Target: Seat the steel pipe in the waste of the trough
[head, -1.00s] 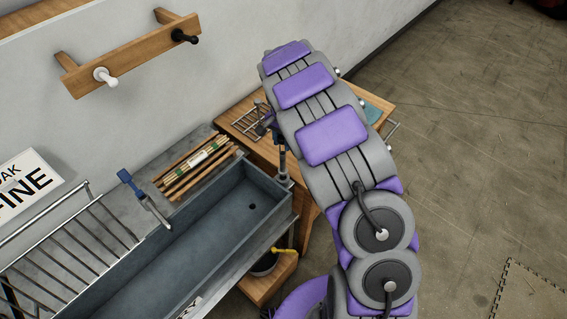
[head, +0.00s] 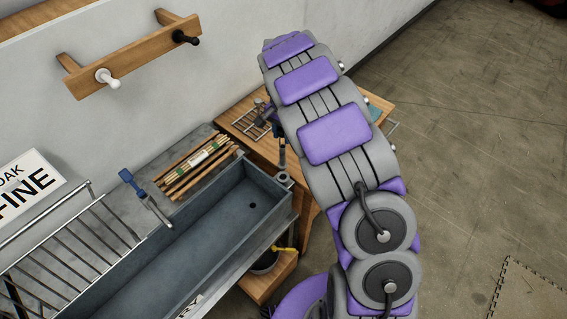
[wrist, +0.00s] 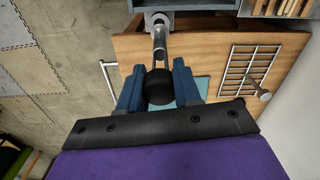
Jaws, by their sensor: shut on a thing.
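The grey trough (head: 225,245) has its dark round waste hole (head: 252,205) in the floor near its right end, with nothing in it. The steel pipe (head: 281,150) stands upright just outside that end, over a grey ring (head: 283,178). In the wrist view, the pipe (wrist: 159,42) runs from a black knob-like end (wrist: 158,88) to the ring at the trough's end. Whether its lower end sits inside the ring is unclear. My gripper (wrist: 157,84) has its blue fingers shut on the black end. In the head view, my arm mostly hides the gripper.
A wooden table (head: 238,127) with a wire rack (wrist: 245,68) stands beyond the trough's end. A yellow handle (head: 284,249) sticks out below the rim. The trough's inside is clear.

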